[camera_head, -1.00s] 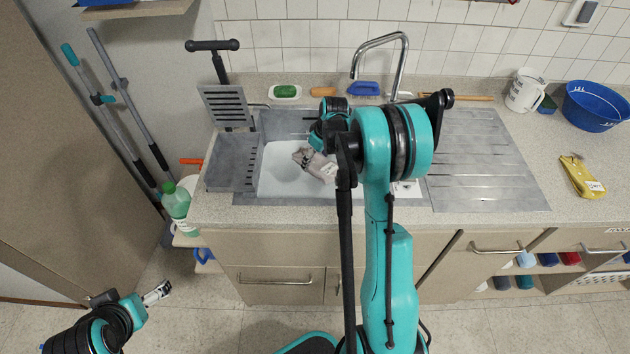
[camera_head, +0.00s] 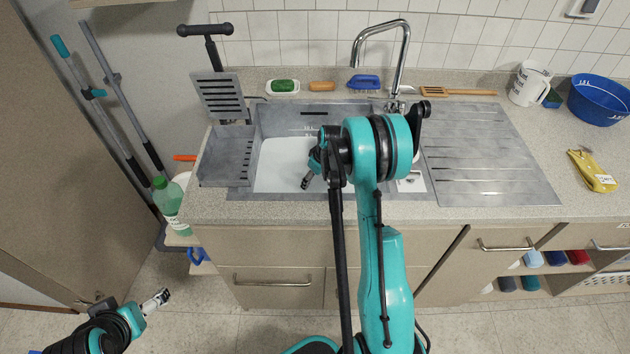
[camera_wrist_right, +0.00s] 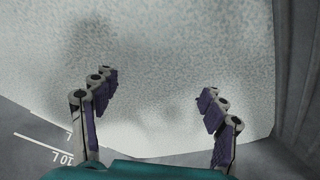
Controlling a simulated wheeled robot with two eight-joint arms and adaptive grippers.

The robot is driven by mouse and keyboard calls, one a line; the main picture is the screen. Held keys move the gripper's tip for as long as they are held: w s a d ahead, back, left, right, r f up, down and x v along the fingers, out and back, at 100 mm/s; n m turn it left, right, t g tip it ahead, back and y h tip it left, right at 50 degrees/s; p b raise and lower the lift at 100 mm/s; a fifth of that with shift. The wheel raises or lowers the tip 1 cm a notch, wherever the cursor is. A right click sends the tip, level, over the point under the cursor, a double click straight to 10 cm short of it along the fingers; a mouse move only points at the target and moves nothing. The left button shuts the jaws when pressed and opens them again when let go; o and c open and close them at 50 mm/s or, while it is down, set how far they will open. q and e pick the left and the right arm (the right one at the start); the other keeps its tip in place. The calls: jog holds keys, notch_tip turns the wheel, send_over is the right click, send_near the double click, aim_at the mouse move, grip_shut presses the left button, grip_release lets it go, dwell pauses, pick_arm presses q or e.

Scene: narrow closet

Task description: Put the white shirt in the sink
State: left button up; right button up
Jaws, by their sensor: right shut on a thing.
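The sink basin (camera_head: 262,203) holds a flat white surface (camera_head: 288,162), which also fills much of the right wrist view (camera_wrist_right: 155,50). I cannot tell whether this surface is foam or water. No separate white shirt shows in either view; it may be under the white surface or behind my arm. My right gripper (camera_head: 307,181) points down into the basin. In the right wrist view its fingers (camera_wrist_right: 158,90) stand well apart, with no cloth visible between them. My left gripper (camera_head: 158,299) is low at the left, away from the sink, too small to read.
The tap (camera_head: 402,52) rises behind the basin. A grey ribbed tray (camera_head: 226,172) is at its left and the drainboard (camera_head: 485,160) at its right. A green bottle (camera_head: 171,203) stands left of the counter.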

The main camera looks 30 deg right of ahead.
jog(key=o, duration=1.3)
jog(key=shift+f, duration=0.1)
